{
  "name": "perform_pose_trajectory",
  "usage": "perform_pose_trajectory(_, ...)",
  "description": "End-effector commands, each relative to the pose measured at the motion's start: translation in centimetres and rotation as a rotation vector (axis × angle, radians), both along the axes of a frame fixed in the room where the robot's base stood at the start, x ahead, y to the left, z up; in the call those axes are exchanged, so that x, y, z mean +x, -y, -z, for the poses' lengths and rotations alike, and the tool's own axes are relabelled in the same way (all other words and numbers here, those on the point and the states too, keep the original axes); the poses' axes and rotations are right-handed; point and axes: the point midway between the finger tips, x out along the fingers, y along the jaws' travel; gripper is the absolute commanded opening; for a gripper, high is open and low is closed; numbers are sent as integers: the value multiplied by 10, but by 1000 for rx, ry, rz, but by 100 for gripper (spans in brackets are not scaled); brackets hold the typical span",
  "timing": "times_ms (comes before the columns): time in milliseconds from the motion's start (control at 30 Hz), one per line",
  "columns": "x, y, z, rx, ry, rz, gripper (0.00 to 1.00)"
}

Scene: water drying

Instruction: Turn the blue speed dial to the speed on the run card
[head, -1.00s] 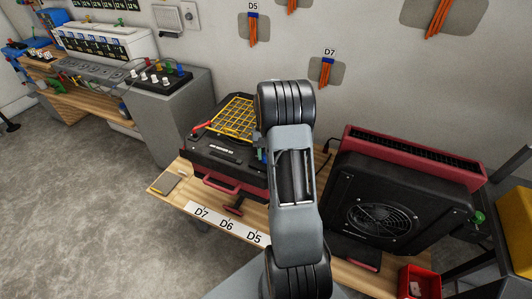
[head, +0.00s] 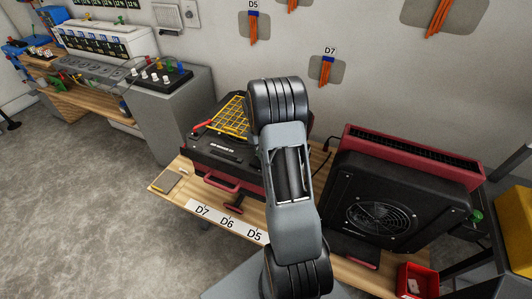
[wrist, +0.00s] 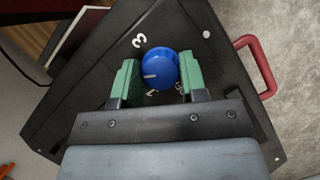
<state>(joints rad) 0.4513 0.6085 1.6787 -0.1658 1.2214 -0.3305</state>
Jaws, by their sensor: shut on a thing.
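The blue speed dial (wrist: 159,69) sits on a black panel (wrist: 206,72) in the wrist view. Its white pointer mark faces left in that view. A white "3" is printed at its upper left; other marks below it are partly hidden and hard to read. My gripper (wrist: 158,82) has its two green fingers on either side of the dial, shut on it. In the head view my arm hides the gripper and dial. The black machine (head: 222,153) with a yellow grid and red handles is partly behind my arm. I cannot make out a readable run card.
A black and red fan unit (head: 392,190) stands to the right, with a red bin (head: 413,283) at its front. A strip (head: 227,222) marked D7, D6, D5 lies along the table's front edge. A small tan pad (head: 166,181) lies on the left table corner.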

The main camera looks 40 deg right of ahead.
Motion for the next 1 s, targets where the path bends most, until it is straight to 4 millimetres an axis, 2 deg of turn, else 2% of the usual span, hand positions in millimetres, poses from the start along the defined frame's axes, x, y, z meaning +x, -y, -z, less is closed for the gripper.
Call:
perform_pose_trajectory(400,1,0,-1,-1,3,-5,16)
perform_pose_trajectory(433,1,0,-1,-1,3,-5,41)
perform_pose_trajectory(667,0,0,0,0,2,-4,63)
perform_pose_trajectory(1000,2,0,-4,0,2,-4,65)
